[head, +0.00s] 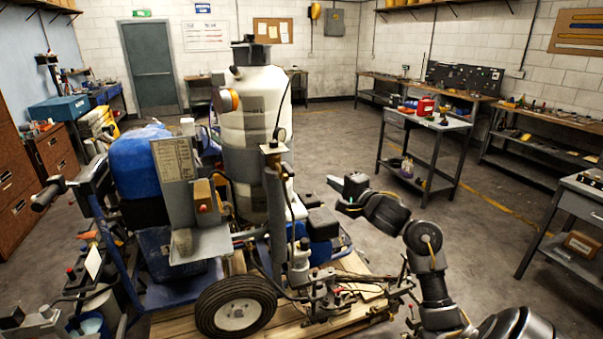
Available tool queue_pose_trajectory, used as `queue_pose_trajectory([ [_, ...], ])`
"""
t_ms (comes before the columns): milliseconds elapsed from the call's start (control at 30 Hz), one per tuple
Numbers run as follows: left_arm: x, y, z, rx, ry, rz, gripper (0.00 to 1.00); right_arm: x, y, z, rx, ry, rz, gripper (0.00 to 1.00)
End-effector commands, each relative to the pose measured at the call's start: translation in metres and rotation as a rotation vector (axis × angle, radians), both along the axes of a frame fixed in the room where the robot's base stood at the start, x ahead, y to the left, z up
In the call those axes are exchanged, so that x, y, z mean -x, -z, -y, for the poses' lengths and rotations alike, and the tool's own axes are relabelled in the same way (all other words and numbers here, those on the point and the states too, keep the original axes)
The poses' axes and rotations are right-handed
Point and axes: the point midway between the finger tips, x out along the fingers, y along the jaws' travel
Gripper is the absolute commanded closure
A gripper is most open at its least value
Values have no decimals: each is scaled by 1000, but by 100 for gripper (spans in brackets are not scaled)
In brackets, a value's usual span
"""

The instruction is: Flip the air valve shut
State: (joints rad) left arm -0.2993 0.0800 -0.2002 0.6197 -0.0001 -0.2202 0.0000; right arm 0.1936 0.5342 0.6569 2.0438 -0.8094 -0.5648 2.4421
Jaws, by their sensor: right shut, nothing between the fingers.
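The line striper (258,125) stands on a wooden pallet, with a tall white tank, a blue cover and a black front wheel (236,307). A grey post (273,195) rises in front of the tank, with a brass-coloured fitting (272,149) at its top and a round gauge close by. I cannot make out for certain which small part is the air valve. My left gripper is not in view.
A metal cart (428,122) with a red can stands behind my right arm. Workbenches line the right and back walls. Brown cabinets (15,190) stand at the left. The concrete floor between machine and cart is open. Metal linkage projects low at the machine's right.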

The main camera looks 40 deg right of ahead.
Motion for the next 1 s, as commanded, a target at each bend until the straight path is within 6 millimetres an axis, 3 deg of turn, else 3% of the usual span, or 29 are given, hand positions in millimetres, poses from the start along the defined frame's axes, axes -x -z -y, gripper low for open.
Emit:
queue_pose_trajectory([
  [167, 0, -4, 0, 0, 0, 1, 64, -23, -1, 1, -5, -1, 0, 100],
  [533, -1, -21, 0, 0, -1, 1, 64, -98, -3, 8, -4, -2, -1, 100],
  [733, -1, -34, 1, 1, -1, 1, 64, -106, -2, -18, -1, -2, -2, 100],
  [1000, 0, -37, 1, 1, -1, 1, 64, -110, 0, -29, 0, 0, -1, 100],
])
